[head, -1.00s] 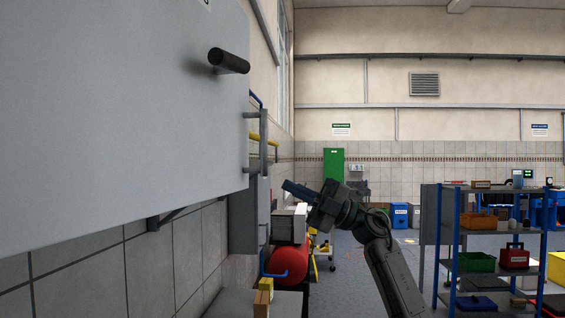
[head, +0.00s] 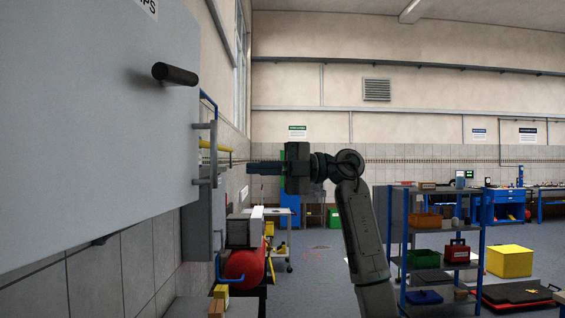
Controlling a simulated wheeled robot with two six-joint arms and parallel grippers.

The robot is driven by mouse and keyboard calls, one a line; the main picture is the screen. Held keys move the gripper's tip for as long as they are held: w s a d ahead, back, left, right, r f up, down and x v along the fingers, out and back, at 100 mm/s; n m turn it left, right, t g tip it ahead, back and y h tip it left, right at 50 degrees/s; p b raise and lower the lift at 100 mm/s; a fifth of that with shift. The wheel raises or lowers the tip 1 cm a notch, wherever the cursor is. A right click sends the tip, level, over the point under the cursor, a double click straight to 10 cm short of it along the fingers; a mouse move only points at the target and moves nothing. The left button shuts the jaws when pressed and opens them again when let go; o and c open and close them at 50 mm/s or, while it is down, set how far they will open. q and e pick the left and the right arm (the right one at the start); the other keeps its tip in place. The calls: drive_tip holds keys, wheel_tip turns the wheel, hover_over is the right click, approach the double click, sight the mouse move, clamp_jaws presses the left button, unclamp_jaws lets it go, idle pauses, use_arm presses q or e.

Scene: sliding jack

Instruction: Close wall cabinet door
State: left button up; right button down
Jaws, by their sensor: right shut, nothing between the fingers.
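The wall cabinet's large light grey panel (head: 90,130) fills the left of the head view, with a black cylindrical knob (head: 175,73) sticking out near its upper right. I cannot tell how far the door stands open, as its hinge side is out of view. My right gripper (head: 250,168) is shut and empty. It points left, a short way right of the panel's edge in the picture and lower than the knob, apart from both. My left gripper is not in view.
A grey bar handle (head: 206,153) and yellow pipe (head: 216,146) show past the panel's edge. Below are a grey wall box (head: 202,220) and a red cylinder (head: 244,266). A shelf rack (head: 480,245) stands right, with a yellow box (head: 509,261) beyond. Floor shows between.

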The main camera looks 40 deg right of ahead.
sight(195, 167)
drive_tip(key=shift+p+x, duration=0.9)
drive_tip(key=shift+x, duration=1.95)
drive_tip(key=shift+s, duration=0.1)
drive_tip(key=shift+n+g+y, duration=0.3)
drive_tip(key=shift+n+g, duration=0.2)
drive_tip(key=shift+g, duration=0.2)
drive_tip(key=w+a+p, duration=0.3)
drive_tip(key=w+p, duration=0.1)
drive_tip(key=p, duration=0.1)
drive_tip(key=shift+w+a+r, duration=0.25)
drive_tip(key=shift+a, duration=0.1)
drive_tip(key=shift+w+p, duration=0.15)
drive_tip(key=shift+p, duration=0.25)
drive_tip(key=shift+f, duration=0.2)
